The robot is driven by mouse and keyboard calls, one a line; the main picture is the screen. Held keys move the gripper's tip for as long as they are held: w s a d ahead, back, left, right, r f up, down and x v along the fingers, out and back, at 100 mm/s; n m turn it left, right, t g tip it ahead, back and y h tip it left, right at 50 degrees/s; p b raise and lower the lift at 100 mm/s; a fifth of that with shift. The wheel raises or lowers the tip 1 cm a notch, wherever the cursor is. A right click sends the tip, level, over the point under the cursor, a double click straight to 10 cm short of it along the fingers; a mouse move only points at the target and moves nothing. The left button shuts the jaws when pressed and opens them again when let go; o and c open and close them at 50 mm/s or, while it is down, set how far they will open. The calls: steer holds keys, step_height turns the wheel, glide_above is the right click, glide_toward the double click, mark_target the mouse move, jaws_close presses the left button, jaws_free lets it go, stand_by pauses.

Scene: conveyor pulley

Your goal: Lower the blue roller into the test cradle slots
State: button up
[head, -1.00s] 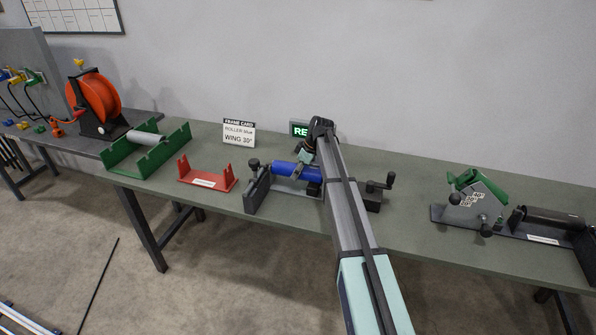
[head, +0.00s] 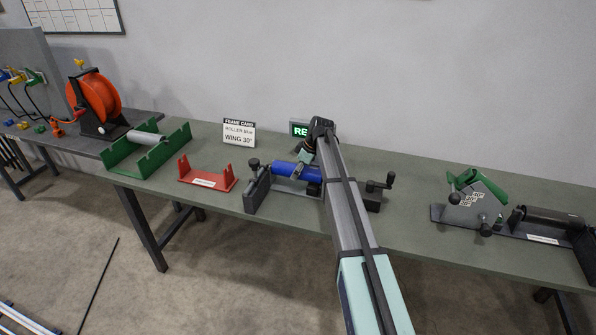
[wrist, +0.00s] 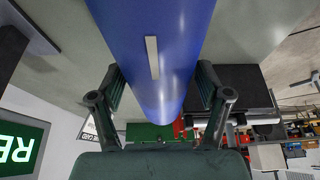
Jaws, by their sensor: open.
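The blue roller (head: 297,171) lies level at the dark test cradle, whose left end block (head: 258,190) shows beside it in the head view. My arm hides the roller's right part and much of the cradle, so I cannot tell how the roller ends sit in the slots. In the wrist view the blue roller (wrist: 155,50) with a pale stripe fills the top middle. My gripper (wrist: 160,95) is open, with one finger on each side of the roller. In the head view my gripper (head: 305,158) is at the roller, partly hidden by my arm.
A red stand (head: 207,178) and a green cradle with a grey roller (head: 147,138) are to the left. A frame card (head: 239,132) and a green lit sign (head: 299,129) stand behind. A crank (head: 379,184) is just right of my arm. A green wing fixture (head: 476,200) is farther right.

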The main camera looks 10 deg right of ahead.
steer(key=shift+p+v, duration=0.5)
steer(key=shift+v, duration=1.25)
stand_by(0.4)
steer(key=o, duration=0.4)
steer(key=shift+f, duration=0.15)
steer(key=shift+o, duration=0.2)
